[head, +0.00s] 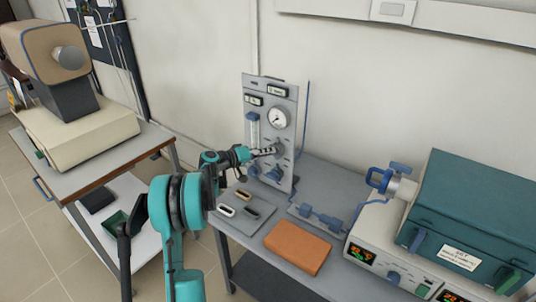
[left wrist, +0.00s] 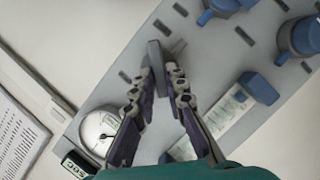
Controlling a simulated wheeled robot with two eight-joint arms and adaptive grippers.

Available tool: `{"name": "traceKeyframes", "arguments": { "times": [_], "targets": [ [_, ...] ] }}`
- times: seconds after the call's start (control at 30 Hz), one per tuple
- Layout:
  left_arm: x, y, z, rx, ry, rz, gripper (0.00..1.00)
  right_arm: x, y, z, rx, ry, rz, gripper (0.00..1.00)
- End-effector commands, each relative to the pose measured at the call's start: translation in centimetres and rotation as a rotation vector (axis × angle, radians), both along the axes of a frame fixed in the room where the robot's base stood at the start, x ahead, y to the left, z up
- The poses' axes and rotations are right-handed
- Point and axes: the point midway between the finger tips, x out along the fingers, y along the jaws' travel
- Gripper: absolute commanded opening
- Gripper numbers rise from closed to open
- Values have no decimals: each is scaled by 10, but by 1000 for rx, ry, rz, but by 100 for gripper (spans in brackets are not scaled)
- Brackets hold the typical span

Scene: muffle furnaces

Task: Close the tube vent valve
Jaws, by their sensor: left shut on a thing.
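The grey gas panel (head: 265,100) stands upright against the wall at the back of the bench. It carries a round gauge (head: 278,118), a clear flow tube (head: 253,130) and blue knobs. My left gripper (head: 268,151) is at the panel's face below the gauge. In the left wrist view its fingers (left wrist: 160,75) are shut on a dark grey lever (left wrist: 156,52) on the panel. The fingers hide part of the lever. I cannot read a label that marks it as the tube vent valve. My right gripper is not in view.
Blue knobs (left wrist: 300,36) sit close to the gripper on the panel. An orange block (head: 297,248) and a grey plate (head: 258,222) with small pieces lie in front. A teal furnace (head: 475,205) stands at the right, with blue fittings (head: 378,180) on its left end.

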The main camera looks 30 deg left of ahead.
Motion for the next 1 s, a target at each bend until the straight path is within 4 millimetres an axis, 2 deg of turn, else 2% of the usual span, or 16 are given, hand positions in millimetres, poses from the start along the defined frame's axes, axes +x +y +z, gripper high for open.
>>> {"name": "traceKeyframes", "arguments": {
  "times": [0.5, 0.7, 1.0],
  "targets": [
    [0, 4, -9, -454, 36, 0, 0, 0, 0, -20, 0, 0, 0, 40],
    [0, 4, -11, -573, 45, 1, 0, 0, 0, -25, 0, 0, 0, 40],
    [0, 4, -11, -660, 53, 2, 0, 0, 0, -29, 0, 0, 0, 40]
  ]
}}
